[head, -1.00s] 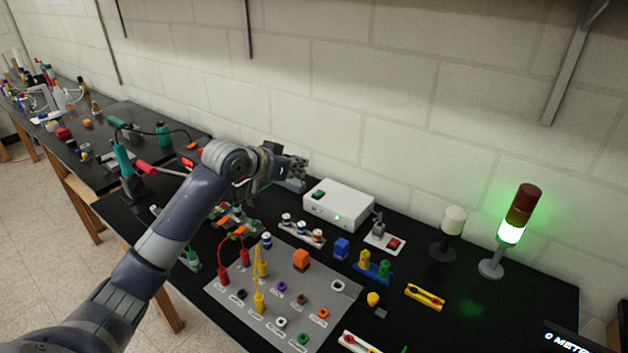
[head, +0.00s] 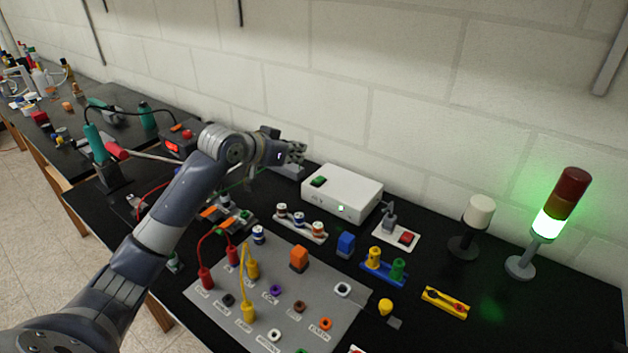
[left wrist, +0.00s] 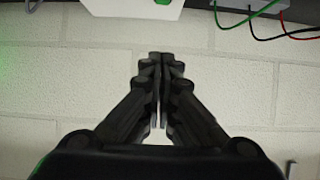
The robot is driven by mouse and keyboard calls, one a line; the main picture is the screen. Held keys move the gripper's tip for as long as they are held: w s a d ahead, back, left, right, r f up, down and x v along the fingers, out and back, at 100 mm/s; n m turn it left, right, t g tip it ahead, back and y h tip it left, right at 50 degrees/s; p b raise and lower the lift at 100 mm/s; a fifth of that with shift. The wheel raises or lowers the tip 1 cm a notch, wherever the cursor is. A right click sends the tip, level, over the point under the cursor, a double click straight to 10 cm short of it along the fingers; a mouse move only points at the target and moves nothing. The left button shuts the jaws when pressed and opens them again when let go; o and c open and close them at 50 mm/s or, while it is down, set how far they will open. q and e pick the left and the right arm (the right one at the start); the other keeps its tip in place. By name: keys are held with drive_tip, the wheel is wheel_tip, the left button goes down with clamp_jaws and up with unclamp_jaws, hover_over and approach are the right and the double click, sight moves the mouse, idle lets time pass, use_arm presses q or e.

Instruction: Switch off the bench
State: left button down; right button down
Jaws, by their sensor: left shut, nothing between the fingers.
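My left gripper (head: 294,152) is shut and empty. It is held above the back of the black bench (head: 455,325), in front of the wall and left of a white box. In the left wrist view its fingers (left wrist: 160,62) meet, with the wall behind them. The white box (head: 347,198) has a green switch (head: 318,181) on top and a lit green lamp on its front. A signal tower (head: 547,226) on the right glows green in its lower part; its red top is dark. A small white plate with a red switch (head: 406,238) lies right of the box. My right gripper is not in view.
A grey panel (head: 330,278) with coloured sockets and red and yellow plugs lies in front. A white-capped post (head: 478,213) stands between the box and tower. A soldering station (head: 178,142) is at left. A yellow holder (head: 446,302) lies at front right.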

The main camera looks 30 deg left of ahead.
sight(315, 181)
use_arm(q)
drive_tip(key=shift+f, duration=0.55)
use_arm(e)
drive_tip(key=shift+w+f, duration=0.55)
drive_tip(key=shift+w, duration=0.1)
use_arm(q)
drive_tip(key=shift+w, duration=0.1)
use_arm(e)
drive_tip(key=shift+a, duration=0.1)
